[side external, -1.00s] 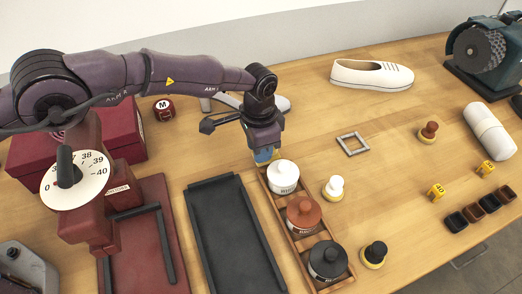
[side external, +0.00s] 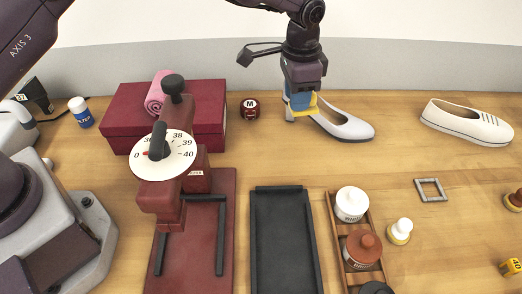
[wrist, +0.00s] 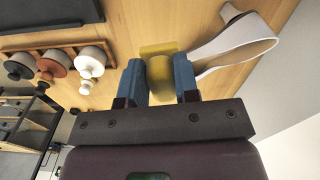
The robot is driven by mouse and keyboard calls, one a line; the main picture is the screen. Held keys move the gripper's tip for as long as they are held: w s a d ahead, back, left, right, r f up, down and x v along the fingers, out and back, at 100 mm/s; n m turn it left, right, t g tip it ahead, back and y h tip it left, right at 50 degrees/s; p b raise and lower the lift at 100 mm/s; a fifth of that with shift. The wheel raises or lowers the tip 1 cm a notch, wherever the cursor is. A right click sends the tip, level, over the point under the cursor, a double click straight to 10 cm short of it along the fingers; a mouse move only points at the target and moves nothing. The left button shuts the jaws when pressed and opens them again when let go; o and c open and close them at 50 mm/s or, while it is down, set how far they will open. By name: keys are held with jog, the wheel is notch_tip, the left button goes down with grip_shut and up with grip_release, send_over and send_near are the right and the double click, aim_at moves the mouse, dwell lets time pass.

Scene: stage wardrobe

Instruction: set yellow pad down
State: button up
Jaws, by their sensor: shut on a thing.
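My gripper (side external: 300,103) has blue fingers and is shut on the yellow pad (side external: 313,109). The wrist view shows the pad as a rounded yellow grip (wrist: 160,76) between the fingers (wrist: 158,82), with a flat yellow plate (wrist: 158,48) beyond it. The side view has the pad at the back of the table, overlapping the heel end of a pale heeled shoe (side external: 347,127). I cannot tell whether the pad touches the shoe or the table. The fingers hide part of the pad.
A wooden rack holds lidded jars, including a white jar (side external: 351,205) and a brown jar (side external: 362,248). A black tray (side external: 283,240), a red press (side external: 182,175) and a red box (side external: 215,118) stand left. A square metal frame (side external: 430,190) and a white flat shoe (side external: 466,122) lie right, with bare table between.

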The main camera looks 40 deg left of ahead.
jog(key=s+a+f, duration=0.2)
jog(key=s+a, duration=0.4)
jog(key=a, duration=0.1)
jog(key=shift+m, duration=0.8)
notch_tip(320, 180, down, 7)
jog(key=shift+f, duration=2.15)
jog(key=o, duration=1)
jog(key=shift+f, duration=0.1)
